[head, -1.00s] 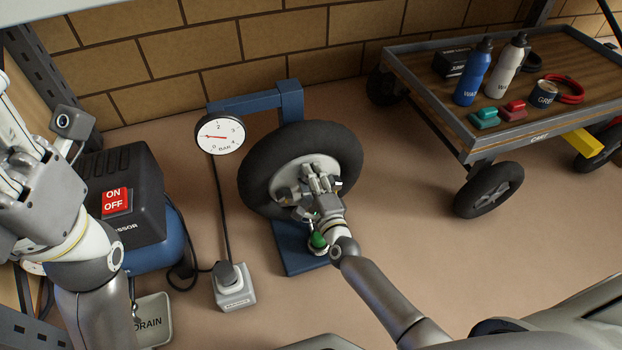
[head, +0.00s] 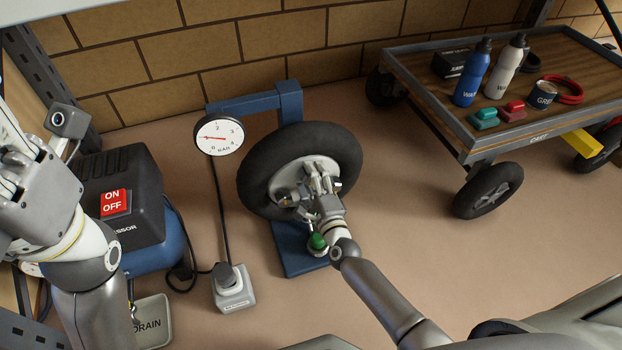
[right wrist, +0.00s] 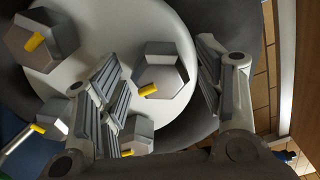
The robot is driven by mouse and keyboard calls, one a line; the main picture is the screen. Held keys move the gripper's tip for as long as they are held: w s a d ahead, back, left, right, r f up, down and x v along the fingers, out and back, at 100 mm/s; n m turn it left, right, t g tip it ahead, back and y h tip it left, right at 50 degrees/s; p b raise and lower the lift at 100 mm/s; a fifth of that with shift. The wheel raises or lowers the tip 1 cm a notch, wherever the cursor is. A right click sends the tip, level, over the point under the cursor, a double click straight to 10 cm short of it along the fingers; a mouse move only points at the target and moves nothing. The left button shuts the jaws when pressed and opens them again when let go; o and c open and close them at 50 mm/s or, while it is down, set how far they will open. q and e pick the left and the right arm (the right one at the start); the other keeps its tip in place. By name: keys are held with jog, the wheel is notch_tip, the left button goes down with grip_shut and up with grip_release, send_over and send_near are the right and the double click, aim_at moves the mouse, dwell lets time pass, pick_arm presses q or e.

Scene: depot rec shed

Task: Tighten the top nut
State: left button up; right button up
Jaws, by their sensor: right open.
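The wheel (head: 252,165) stands upright on a blue stand (head: 290,260), its pale hub facing me. In the right wrist view the hub (right wrist: 125,25) carries several grey hex nuts with yellow marks. One nut (right wrist: 163,75) lies between the pads of my right gripper (right wrist: 158,68), with gaps on both sides. Another nut (right wrist: 40,40) is at upper left, and one (right wrist: 135,137) is partly hidden by a finger. In the head view my open right gripper (head: 320,180) covers much of the hub. My left gripper (head: 15,165) is at the left edge, its fingertips unclear.
A round gauge (head: 219,134) hangs left of the wheel. A compressor (head: 125,180) with a red ON/OFF switch stands at left. A grey box (head: 233,290) sits on the floor. A cart (head: 420,95) with bottles is at right. Floor between wheel and cart is clear.

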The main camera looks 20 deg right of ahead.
jog(key=s, duration=1.2)
jog(key=shift+d, duration=0.2)
